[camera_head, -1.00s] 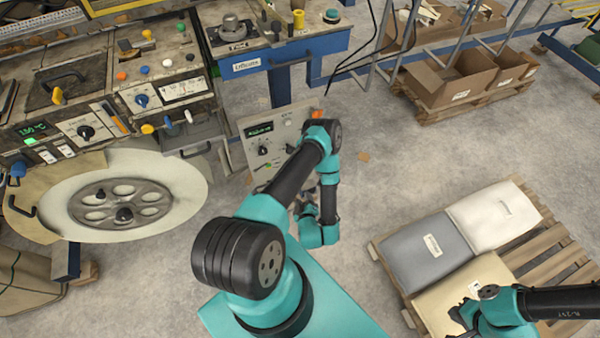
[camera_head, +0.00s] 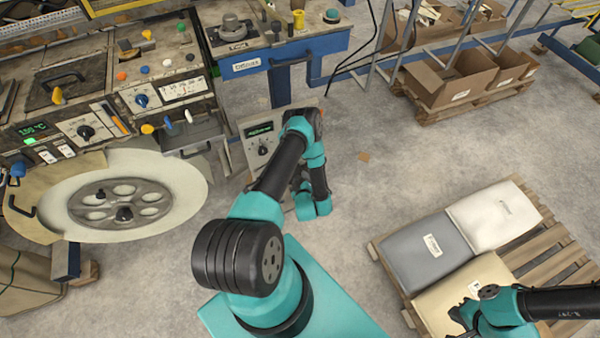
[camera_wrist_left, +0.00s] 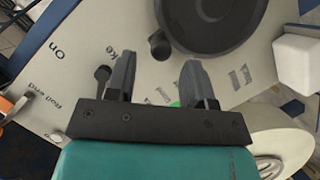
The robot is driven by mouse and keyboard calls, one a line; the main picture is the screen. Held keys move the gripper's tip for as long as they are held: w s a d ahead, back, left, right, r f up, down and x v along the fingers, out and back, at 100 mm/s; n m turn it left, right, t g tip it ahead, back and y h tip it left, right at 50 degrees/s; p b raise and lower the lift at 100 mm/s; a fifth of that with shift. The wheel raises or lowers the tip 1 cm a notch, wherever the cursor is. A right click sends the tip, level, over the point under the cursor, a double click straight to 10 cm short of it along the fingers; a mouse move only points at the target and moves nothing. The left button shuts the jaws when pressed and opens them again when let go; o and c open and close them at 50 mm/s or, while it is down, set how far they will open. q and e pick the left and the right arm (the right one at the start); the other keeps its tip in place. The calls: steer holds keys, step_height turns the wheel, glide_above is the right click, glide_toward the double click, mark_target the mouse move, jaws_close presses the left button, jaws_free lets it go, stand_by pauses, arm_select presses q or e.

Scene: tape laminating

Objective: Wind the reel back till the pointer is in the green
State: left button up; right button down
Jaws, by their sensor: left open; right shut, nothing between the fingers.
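The large pale reel (camera_head: 185,190) with a grey holed hub (camera_head: 148,197) lies at the left in the head view. A cream panel (camera_head: 249,128) with a lit display and a black dial stands right of it, partly hidden by my left arm. In the left wrist view my left gripper (camera_wrist_left: 158,62) is open and empty over a printed cream surface (camera_wrist_left: 75,55). A dark round wheel (camera_wrist_left: 210,22) with a small knob (camera_wrist_left: 160,46) lies beyond its fingertips. A bit of green (camera_wrist_left: 175,104) shows between the fingers; I cannot make out a pointer. My right gripper (camera_head: 462,318) is shut and empty.
A worn control bench (camera_head: 95,75) with knobs and switches runs along the upper left. A pallet (camera_head: 565,262) with several packages stands at the right, under my right gripper. Cardboard boxes (camera_head: 450,82) stand at the back. The floor between is mostly clear.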

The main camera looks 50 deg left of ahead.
arm_select(q)
steer(key=shift+x, duration=2.35)
jaws_close()
